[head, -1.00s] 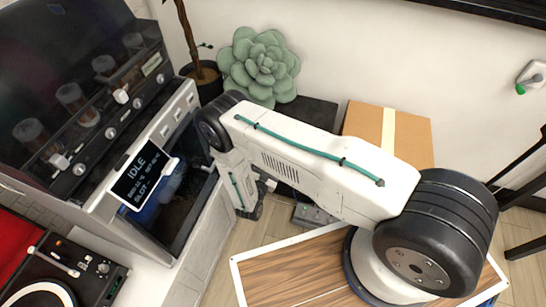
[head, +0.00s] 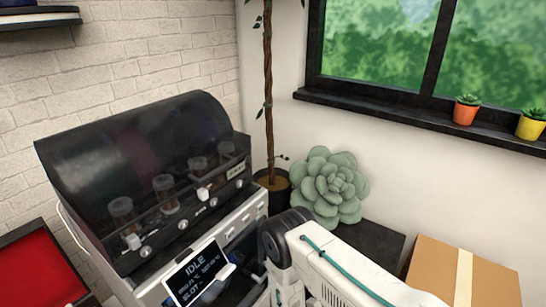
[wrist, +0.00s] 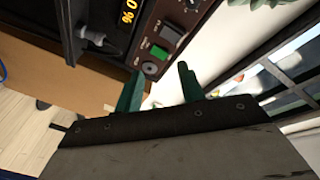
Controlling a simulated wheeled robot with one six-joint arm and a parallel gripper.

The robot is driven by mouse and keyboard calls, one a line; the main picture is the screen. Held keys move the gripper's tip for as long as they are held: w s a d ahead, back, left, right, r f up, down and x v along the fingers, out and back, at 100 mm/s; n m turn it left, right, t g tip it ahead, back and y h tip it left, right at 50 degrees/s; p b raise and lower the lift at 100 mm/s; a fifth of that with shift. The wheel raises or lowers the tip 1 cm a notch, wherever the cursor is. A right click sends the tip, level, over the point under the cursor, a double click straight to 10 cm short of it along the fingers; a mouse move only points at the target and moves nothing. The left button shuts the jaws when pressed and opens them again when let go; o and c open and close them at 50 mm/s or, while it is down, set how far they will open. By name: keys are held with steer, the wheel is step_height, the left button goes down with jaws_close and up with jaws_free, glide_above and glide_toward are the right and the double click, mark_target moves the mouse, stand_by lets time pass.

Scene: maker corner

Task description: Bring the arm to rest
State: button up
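My gripper (wrist: 158,85) shows in the wrist view. Its two green fingers stand apart with nothing held between them, so it is open. Beyond the fingers is a dark brown control panel (wrist: 180,28) with a green button, a round knob and orange digits; I cannot tell whether the fingers touch it. In the head view only the upper part of my white arm shows at the bottom, and the gripper is out of frame.
A machine with a dark hood (head: 140,165) and an "IDLE" screen (head: 193,272) stands left of my arm. A succulent (head: 328,187), a potted trunk plant (head: 268,100) and a cardboard box (head: 465,275) are behind or right. A window sill (head: 400,115) holds two small pots.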

steer(key=s+d+r+m+g, duration=0.15)
steer(key=r+m+g, duration=0.35)
steer(key=r+m, duration=0.5)
steer(key=s+d+r+m+g, duration=0.1)
steer(key=s+r+m+g, duration=0.3)
steer(key=r+m, duration=0.55)
steer(key=s+d+r+m+g, duration=0.1)
steer(key=d+r+m+g, duration=0.1)
steer(key=r+m+g, duration=0.65)
steer(key=s+r+m+t+y, duration=0.2)
steer(key=s+r+m+y, duration=0.2)
steer(key=s+r+m, duration=0.3)
steer(key=s+r+m+t+y, duration=0.3)
steer(key=s+r+m+y, duration=0.2)
steer(key=r+m, duration=0.4)
steer(key=s+r+m+t+y, duration=0.2)
steer(key=s+r+m+y, duration=0.2)
steer(key=s+r+m, duration=0.4)
step_height(320, 180, up, 6)
steer(key=shift+s+r+t+y, duration=0.25)
steer(key=shift+s+t+y, duration=0.05)
steer(key=shift+t+y, duration=0.1)
